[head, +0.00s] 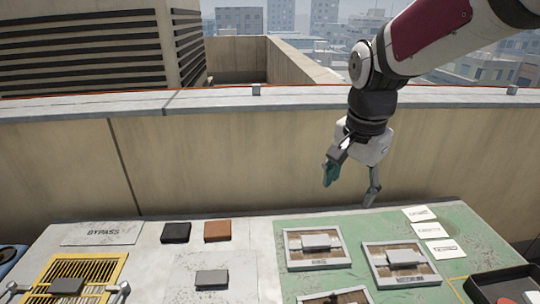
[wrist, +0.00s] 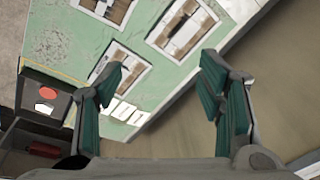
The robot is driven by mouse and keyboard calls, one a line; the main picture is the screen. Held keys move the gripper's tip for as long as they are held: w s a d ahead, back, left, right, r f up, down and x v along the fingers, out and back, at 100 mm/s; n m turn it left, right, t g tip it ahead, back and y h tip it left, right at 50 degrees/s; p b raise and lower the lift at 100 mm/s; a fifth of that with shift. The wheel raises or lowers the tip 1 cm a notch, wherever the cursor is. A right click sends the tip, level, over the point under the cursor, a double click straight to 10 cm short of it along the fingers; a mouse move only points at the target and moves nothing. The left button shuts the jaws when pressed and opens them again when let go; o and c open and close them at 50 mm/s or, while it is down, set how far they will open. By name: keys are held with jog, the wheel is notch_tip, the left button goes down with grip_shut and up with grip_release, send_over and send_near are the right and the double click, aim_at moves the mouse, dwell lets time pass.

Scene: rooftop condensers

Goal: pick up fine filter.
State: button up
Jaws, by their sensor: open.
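Several framed panels, likely filters, lie on the green surface; I cannot read which is the fine one. One framed panel (head: 290,259) is left, another framed panel (head: 378,276) is right of it, and a third framed panel (head: 312,299) is cut off at the bottom edge. Each has a grey block across its middle. My gripper (head: 350,188) is open and empty, above the back edge of the table. In the wrist view my open gripper (wrist: 163,82) has nothing between its fingers, with framed panels beyond them.
A black tray (head: 480,291) stands at the right. On the grey left part are a black block (head: 175,232), a brown block (head: 217,230), a grey block (head: 212,279) and a yellow grille (head: 100,268). A parapet (head: 230,160) runs behind.

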jog(key=w+f+m+g+b, duration=0.25)
jog(key=w+f+m, duration=0.45)
jog(key=w+f, duration=0.7)
jog(key=b, duration=0.1)
send_over(316, 240)
jog(key=shift+m+t, duration=0.25)
jog(key=shift+m, duration=0.05)
jog(key=f, duration=1)
jog(key=shift+d, duration=0.35)
jog(key=shift+w+a+f+b, duration=0.1)
jog(key=shift+a+f+b, duration=0.1)
jog(key=shift+f, duration=1.3)
jog(key=shift+a+f+b, duration=0.1)
jog(key=shift+a+f, duration=0.05)
jog(key=shift+f, duration=1.35)
jog(key=shift+r, duration=0.1)
jog(key=c, duration=1.4)
